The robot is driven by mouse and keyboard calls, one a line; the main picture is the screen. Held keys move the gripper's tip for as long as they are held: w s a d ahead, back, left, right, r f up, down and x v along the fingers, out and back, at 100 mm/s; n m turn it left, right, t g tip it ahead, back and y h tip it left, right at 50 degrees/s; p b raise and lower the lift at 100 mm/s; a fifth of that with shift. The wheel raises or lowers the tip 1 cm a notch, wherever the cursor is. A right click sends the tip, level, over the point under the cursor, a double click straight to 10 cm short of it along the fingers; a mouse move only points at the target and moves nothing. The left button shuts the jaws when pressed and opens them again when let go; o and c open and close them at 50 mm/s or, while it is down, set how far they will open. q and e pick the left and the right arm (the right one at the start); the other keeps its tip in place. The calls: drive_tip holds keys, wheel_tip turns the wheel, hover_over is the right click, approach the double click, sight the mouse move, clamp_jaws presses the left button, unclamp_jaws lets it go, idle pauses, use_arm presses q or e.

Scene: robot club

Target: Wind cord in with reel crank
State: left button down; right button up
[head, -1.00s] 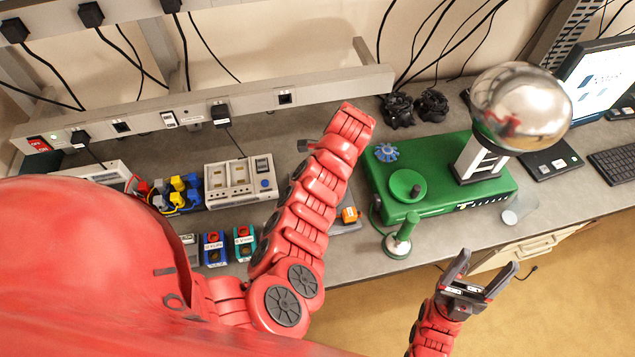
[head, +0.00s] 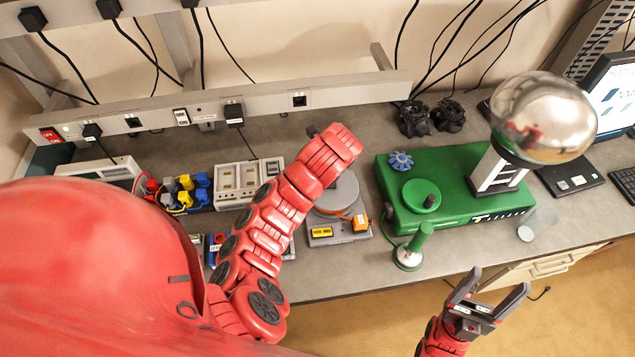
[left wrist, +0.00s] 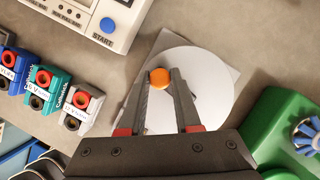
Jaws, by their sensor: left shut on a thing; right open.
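The reel shows in the head view as a pale grey disc (head: 343,190) on a grey base (head: 322,238), with an orange cord line around it and an orange block (head: 361,222) at its front right. In the left wrist view the disc (left wrist: 205,75) fills the middle. My left gripper (left wrist: 158,80) is shut on the orange crank knob (left wrist: 159,77), near the disc's left part. In the head view my left arm's wrist hides this gripper and the knob. My right gripper (head: 488,290) is open and empty in front of the bench edge.
A green machine (head: 440,215) with a metal sphere (head: 545,118) stands right of the reel. A small stand with a green handle (head: 412,248) is in front of it. A grey instrument (head: 240,182) and several coloured blocks are at left. A clear cup (head: 530,232) is near the edge.

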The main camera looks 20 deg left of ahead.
use_arm(q)
drive_tip(key=m, duration=0.1)
drive_tip(key=w+m+b, duration=0.1)
drive_tip(key=m+t+b, duration=0.1)
drive_tip(key=shift+w+a+f+h, duration=0.15)
drive_tip(key=shift+a+f+h, duration=0.05)
drive_tip(key=shift+a+h, duration=0.1)
drive_tip(key=shift+w+m+t+h+b, duration=0.25)
drive_tip(key=shift+m+b, duration=0.15)
drive_tip(key=shift+m, duration=0.4)
drive_tip(key=shift+w+m+t+h+b, duration=0.15)
drive_tip(key=shift+w+m+h+b, duration=0.15)
drive_tip(key=shift+m, duration=0.5)
drive_tip(key=shift+r, duration=0.1)
drive_tip(key=shift+d, duration=0.1)
drive_tip(key=c, duration=0.6)
unclamp_jaws()
drive_tip(key=shift+r, duration=0.1)
